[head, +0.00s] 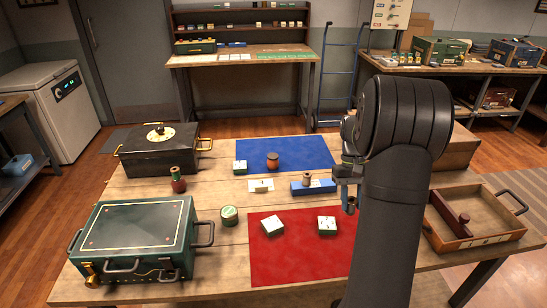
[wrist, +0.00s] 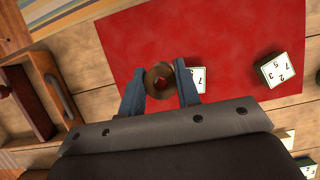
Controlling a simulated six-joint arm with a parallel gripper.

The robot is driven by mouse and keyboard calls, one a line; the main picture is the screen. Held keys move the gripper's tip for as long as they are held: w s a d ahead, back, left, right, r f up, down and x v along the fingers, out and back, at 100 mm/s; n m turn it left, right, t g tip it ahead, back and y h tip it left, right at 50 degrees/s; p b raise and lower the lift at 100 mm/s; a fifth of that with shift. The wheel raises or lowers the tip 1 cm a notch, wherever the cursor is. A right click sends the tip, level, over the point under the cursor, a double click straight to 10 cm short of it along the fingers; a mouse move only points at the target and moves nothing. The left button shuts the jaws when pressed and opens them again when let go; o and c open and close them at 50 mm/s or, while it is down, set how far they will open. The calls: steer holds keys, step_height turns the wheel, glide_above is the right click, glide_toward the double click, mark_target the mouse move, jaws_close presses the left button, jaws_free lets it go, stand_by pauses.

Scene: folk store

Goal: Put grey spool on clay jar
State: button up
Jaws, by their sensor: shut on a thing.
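My gripper (head: 347,192) is shut on the grey spool (wrist: 160,80), which looks dull grey-brown with a round hole. In the wrist view the spool sits between the two blue fingers, over the red mat. In the head view only a small part of the spool (head: 350,206) shows below the fingers, beside my arm. An orange-brown jar with a dark top (head: 273,161), which looks like the clay jar, stands upright on the blue mat (head: 310,147), back and left of my gripper. It is apart from the gripper.
A tan spool (head: 307,179) stands at a blue box (head: 323,187) just left of my gripper. White-topped blocks (head: 327,225) lie on the red mat (head: 290,262).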

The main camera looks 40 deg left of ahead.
steer(key=w+a+r+m+y, duration=0.2)
steer(key=w+a+m+y, duration=0.4)
steer(key=w+a+m, duration=0.75)
steer(key=m+t+y, duration=0.1)
steer(key=m+t, duration=0.5)
steer(key=m, duration=1.3)
glide_above(273, 155)
step_height(273, 155, down, 4)
steer(key=shift+s+d+r, duration=0.1)
steer(key=shift+f, duration=2.05)
steer(key=shift+f, duration=0.15)
steer(key=o, duration=0.9)
steer(key=shift+o, duration=0.2)
